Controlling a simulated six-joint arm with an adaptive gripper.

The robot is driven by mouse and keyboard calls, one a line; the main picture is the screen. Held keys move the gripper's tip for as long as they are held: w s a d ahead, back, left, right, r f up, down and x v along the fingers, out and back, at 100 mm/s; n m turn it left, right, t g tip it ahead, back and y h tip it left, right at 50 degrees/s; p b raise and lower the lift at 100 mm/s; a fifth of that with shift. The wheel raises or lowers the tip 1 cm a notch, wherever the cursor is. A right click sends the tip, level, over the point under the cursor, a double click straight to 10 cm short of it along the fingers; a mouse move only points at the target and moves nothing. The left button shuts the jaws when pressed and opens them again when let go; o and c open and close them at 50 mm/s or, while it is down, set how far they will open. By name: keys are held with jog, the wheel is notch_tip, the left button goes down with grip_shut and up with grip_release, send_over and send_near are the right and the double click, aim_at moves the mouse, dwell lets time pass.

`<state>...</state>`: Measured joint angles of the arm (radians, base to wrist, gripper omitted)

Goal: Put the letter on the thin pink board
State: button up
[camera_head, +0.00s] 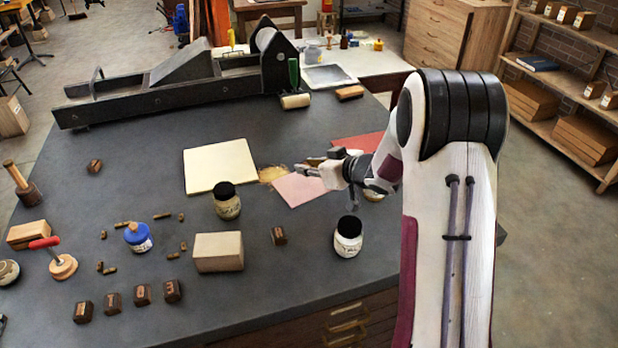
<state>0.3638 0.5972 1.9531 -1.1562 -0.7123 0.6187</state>
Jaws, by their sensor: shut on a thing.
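The thin pink board (296,192) lies flat on the dark table, right of the cream board. My gripper (306,168) reaches in from the right, with its fingertips over the far part of the pink board. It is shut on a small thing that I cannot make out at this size. Whether that thing touches the board is not clear. Brown letter blocks stand elsewhere on the table: one (279,235) right of the pale block, one (95,166) at the far left, and a row (142,294) near the front.
A cream board (220,166), a tan patch (271,174) and a reddish board (358,142) lie around the pink board. Jars (227,201) and (348,238) and a pale block (218,252) stand nearer. A long dark press (180,88) fills the back.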

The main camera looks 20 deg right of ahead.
aim_at(313, 188)
jog(key=shift+f, duration=0.15)
jog(key=shift+f, duration=1.8)
jog(key=shift+f, duration=0.15)
jog(key=o, duration=0.8)
jog(key=shift+v, duration=0.85)
jog(key=v, duration=1)
jog(key=shift+s+d+r, duration=0.1)
jog(key=shift+s+r, duration=0.05)
jog(key=shift+r, duration=0.1)
